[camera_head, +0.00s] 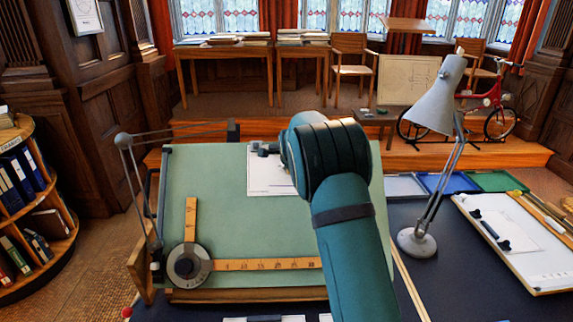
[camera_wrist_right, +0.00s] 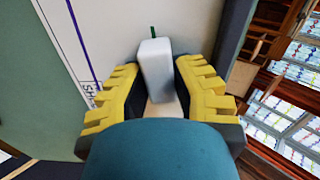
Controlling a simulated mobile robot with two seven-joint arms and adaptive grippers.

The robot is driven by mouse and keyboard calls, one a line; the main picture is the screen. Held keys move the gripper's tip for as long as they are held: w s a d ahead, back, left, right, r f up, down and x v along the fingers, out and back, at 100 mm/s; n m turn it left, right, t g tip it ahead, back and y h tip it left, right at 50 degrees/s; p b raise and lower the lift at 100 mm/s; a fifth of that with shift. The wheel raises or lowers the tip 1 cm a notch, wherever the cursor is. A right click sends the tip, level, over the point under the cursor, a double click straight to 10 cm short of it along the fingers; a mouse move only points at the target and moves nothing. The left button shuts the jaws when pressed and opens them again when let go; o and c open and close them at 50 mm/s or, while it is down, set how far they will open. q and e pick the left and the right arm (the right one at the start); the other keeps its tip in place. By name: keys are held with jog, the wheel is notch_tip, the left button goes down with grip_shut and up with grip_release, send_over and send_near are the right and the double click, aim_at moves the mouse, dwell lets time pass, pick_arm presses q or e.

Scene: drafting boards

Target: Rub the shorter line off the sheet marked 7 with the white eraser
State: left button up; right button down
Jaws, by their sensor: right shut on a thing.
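The white eraser (camera_wrist_right: 156,70) is held between the yellow-padded fingers of my right gripper (camera_wrist_right: 158,85) in the right wrist view. A white sheet (camera_wrist_right: 115,25) lies under it, with a long blue-purple line (camera_wrist_right: 81,40) to the left. A short green line (camera_wrist_right: 153,31) shows just beyond the eraser's far end; the rest of it may be covered. Part of a printed label (camera_wrist_right: 88,93) shows, but no number is readable. In the head view the sheet (camera_head: 268,178) lies on the green drafting board, partly behind my right arm, which hides the gripper. My left gripper is not in view.
The green drafting board (camera_head: 240,225) carries a wooden ruler arm (camera_head: 265,265). A grey desk lamp (camera_head: 417,243) stands right of the board. Farther right lie blue and green trays (camera_head: 495,181) and a white board (camera_head: 530,265) with another sheet.

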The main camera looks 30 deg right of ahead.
aim_at(278, 167)
jog(key=shift+s+d+r, duration=0.1)
jog(key=shift+s+d, duration=0.25)
jog(key=shift+d, duration=0.4)
jog(key=shift+s+d, duration=0.3)
jog(key=shift+d, duration=0.45)
jog(key=shift+w+a+f+p, duration=0.2)
jog(key=shift+w+a, duration=0.3)
jog(key=shift+a, duration=0.6)
jog(key=shift+w+a+f+p, duration=0.1)
jog(key=shift+w+a+p, duration=0.35)
jog(key=shift+a, duration=0.65)
jog(key=shift+w+a+f+p, duration=0.15)
jog(key=shift+w+a, duration=0.45)
jog(key=shift+a, duration=0.5)
jog(key=shift+s+d+r+b, duration=0.15)
jog(key=shift+s+d, duration=0.35)
jog(key=shift+d, duration=0.6)
jog(key=shift+s+d+r+b, duration=0.15)
jog(key=shift+s+d, duration=0.4)
jog(key=shift+d, duration=0.6)
jog(key=shift+s+d+r+b, duration=0.15)
jog(key=shift+s+d, duration=0.35)
jog(key=shift+d, duration=0.6)
